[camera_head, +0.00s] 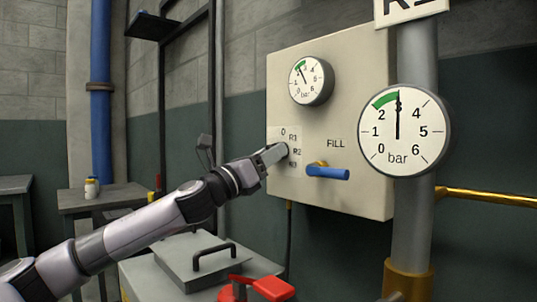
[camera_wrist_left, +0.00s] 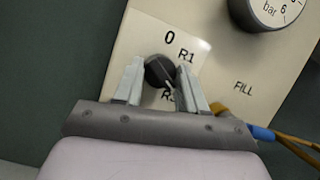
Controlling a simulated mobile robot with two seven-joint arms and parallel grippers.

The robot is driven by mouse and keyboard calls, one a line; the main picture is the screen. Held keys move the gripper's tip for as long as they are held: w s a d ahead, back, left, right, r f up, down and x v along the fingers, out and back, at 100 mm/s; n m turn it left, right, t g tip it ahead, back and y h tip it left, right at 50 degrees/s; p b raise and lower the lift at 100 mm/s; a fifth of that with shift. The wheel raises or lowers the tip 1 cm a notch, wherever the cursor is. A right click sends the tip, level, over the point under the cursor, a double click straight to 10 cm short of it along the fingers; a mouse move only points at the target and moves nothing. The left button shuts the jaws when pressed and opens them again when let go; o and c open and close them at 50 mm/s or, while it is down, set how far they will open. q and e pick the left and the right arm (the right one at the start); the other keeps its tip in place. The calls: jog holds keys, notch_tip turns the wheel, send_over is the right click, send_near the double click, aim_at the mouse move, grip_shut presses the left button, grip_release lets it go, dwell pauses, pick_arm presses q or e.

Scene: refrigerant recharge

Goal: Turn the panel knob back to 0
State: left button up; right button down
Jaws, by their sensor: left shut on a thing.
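The panel knob (camera_wrist_left: 160,69) is black and round and sits on the beige panel (camera_head: 352,105). In the wrist view the labels 0 and R1 show around it, with another R label partly hidden below. A short pale mark on the knob seems to point down-right, away from 0; its exact setting is unclear. My left gripper (camera_wrist_left: 159,88) is shut on the knob, one finger on each side. In the head view my left gripper (camera_head: 278,152) covers the knob, beside labels 0, R1, R2 and R3. My right gripper is not in view.
A blue-handled FILL valve (camera_head: 328,172) sits right of the knob. A small gauge (camera_head: 311,81) is above it. A large gauge (camera_head: 404,131) on the grey pipe reads about 3 bar. A grey lidded box (camera_head: 190,262) and a red handle (camera_head: 272,288) stand below my arm.

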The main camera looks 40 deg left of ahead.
pick_arm(q)
jog(key=shift+d+r+n+g+y+p, duration=0.15)
jog(key=shift+n+g+y+p, duration=0.95)
jog(key=shift+n+p, duration=2.9)
jog(key=shift+d+r+n+g+y+p, duration=0.1)
jog(key=shift+r+n+g+y+p, duration=0.4)
jog(key=shift+n+g+p, duration=3.2)
jog(key=shift+d+n+t+y+p, duration=0.1)
jog(key=shift+n+t+y+p, duration=1.5)
jog(key=shift+n, duration=4.8)
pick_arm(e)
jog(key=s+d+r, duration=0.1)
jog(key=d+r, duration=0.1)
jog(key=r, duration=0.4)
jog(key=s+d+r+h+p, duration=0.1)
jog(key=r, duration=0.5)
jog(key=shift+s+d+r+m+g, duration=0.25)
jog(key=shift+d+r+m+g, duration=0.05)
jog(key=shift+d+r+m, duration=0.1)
pick_arm(q)
jog(key=shift+g+h, duration=0.5)
jog(key=shift+g, duration=0.1)
